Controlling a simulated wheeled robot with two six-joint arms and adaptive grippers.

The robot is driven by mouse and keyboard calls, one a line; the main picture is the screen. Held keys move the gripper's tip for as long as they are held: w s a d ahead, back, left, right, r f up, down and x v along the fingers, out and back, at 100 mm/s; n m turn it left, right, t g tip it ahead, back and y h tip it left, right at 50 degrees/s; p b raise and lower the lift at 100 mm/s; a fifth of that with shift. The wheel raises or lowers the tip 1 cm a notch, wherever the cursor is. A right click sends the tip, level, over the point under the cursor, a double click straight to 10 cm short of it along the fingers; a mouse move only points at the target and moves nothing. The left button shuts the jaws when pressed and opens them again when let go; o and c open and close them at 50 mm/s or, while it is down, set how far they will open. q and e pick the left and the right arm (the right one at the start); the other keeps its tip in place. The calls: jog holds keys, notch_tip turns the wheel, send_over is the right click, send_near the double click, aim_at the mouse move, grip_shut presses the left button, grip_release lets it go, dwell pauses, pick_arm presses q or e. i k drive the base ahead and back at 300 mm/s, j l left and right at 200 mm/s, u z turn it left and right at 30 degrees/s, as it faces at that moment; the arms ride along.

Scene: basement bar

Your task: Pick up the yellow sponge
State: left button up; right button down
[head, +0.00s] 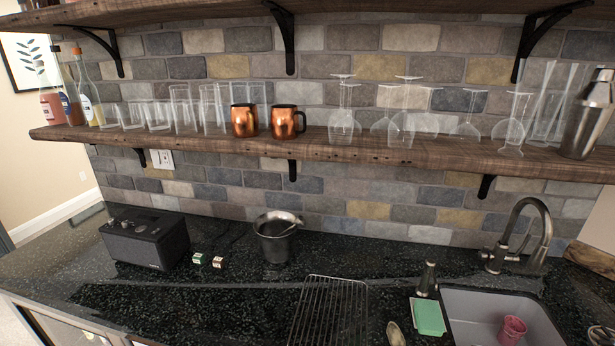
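A sponge (429,316) lies flat on the dark counter just left of the sink. Its top face is green, and a thin pale yellowish edge shows along its left and lower sides. No all-yellow sponge is seen. Neither of my grippers is in the head view.
A dark soap dispenser (428,279) stands right behind the sponge. The sink (475,318) with a pink cup (512,329) is to its right, below a faucet (520,240). A spoon (395,334) and wire rack (330,312) lie left. Farther left are an ice bucket (276,243) and black speaker (145,238).

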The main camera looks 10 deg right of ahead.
aim_at(429, 317)
jog(key=z, duration=1.2)
